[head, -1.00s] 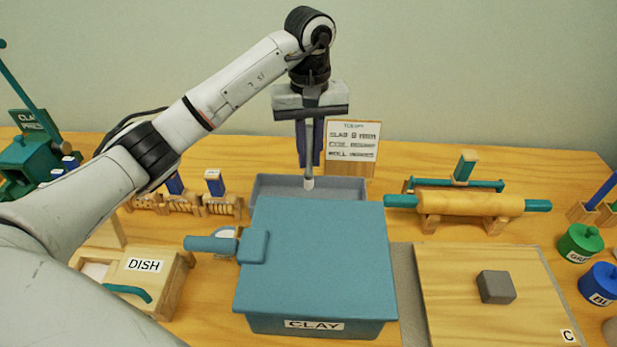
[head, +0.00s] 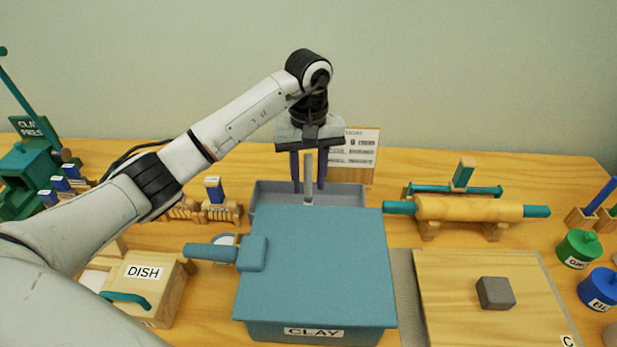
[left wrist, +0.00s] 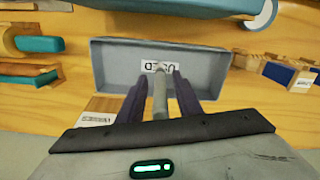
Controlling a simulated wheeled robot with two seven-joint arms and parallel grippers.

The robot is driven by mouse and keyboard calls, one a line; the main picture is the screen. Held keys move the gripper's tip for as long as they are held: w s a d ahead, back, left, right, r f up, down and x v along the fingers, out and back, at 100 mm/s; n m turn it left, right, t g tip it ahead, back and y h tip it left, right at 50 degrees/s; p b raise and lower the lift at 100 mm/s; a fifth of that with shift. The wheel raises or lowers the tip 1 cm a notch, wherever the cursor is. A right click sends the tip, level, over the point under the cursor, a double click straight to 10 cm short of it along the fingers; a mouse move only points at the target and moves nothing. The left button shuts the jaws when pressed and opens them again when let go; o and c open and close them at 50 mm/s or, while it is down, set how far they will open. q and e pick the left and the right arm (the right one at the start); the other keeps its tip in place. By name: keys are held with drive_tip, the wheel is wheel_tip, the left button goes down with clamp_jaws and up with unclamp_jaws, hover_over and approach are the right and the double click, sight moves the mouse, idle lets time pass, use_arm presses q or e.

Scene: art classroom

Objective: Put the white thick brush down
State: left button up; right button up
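The white thick brush (head: 308,178) has a long grey shaft and a pale tip. It is upright between the fingers of my left gripper (head: 309,172), its lower end over the grey tray (head: 262,194) behind the clay box. In the left wrist view the brush (left wrist: 160,97) stands between two dark fingers (left wrist: 158,88) with a gap on each side. The left gripper is open around it. The same tray (left wrist: 105,65) carries a label reading "USED". I cannot tell whether the brush tip touches the tray floor. My right gripper is not in view.
The blue lidded clay box (head: 318,265) stands just in front of the tray. A sign (head: 354,157) stands behind it. A rolling pin on a stand (head: 468,207) is to the right, stamps (head: 216,205) to the left. A board with a grey block (head: 496,292) lies front right.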

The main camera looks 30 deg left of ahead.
use_arm(q)
wheel_tip(320, 180, up, 12)
drive_tip(key=shift+r, duration=0.2)
idle(0.4)
idle(1.5)
